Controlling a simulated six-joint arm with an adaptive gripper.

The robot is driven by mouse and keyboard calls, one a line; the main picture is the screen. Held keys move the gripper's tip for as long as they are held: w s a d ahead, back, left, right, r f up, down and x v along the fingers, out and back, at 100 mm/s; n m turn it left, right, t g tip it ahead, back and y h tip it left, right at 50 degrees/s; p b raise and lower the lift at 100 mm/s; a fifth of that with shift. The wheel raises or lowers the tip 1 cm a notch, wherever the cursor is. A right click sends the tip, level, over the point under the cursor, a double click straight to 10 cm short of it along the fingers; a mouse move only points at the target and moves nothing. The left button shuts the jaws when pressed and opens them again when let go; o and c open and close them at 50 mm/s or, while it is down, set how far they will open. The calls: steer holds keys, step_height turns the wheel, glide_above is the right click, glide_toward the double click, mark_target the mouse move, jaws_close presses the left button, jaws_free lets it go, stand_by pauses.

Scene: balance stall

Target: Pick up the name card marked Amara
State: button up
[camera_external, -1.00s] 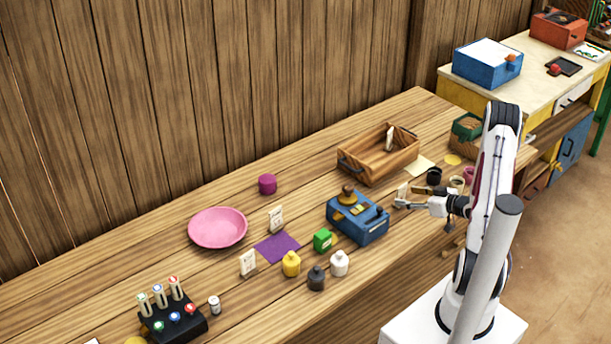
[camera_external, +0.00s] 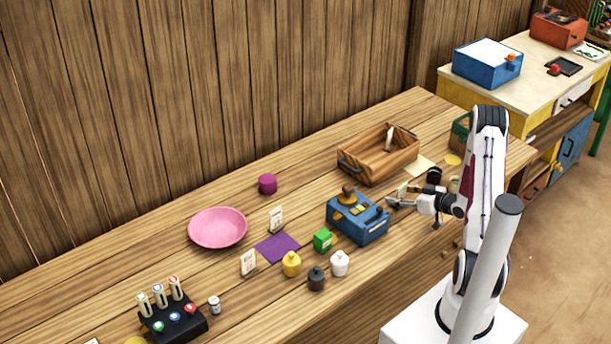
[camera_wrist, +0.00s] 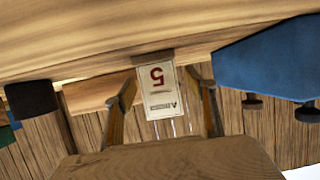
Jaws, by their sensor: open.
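In the wrist view a white card (camera_wrist: 159,92) with a red 5 and small dark print appears upside down between the two fingers of my gripper (camera_wrist: 163,88). The fingers are open, one on each side of it, and I cannot see either touching it. The print is too small to read as a name. In the external view my gripper (camera_external: 399,203) is low over the bench, right of the blue scale (camera_external: 357,217), by a pale card (camera_external: 402,190). Other cards stand near the purple mat (camera_external: 277,246): one behind it (camera_external: 276,219) and one at its left (camera_external: 248,263); their names are unreadable.
A wooden crate (camera_external: 357,171) with a pale card (camera_external: 389,140) inside stands behind my gripper. A dark cup (camera_external: 434,175) is close on the right. A pink plate (camera_external: 218,228) lies farther left.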

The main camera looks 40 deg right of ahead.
steer(key=c, duration=1.2)
steer(key=shift+c, duration=0.2)
steer(key=shift+r, duration=0.15)
step_height(320, 180, up, 10)
stand_by(0.7)
